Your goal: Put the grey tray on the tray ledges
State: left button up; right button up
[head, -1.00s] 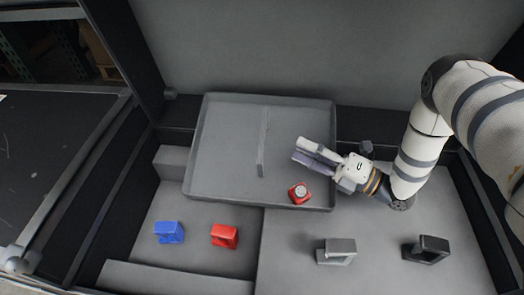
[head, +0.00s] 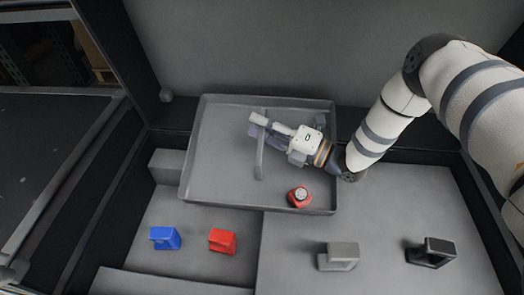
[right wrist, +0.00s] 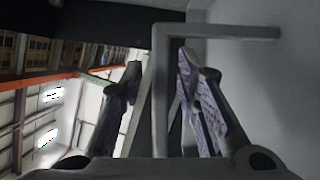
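My right gripper (head: 256,126) reaches over the tray from the right, at the handle. In the right wrist view its fingers (right wrist: 158,60) are apart, one on each side of the handle's upright bar. I cannot tell whether they touch it. A grey block (head: 165,163) beside the tray's left side may be a ledge. My left gripper is out of view.
A red item with a round silver top (head: 299,196) sits in the tray's front right. Blue (head: 164,238), red (head: 222,241), grey (head: 338,256) and black (head: 431,252) blocks stand in front. A tall grey wall (head: 320,50) rises behind.

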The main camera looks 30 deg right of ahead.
grip_shut()
jog(key=shift+r, duration=0.15)
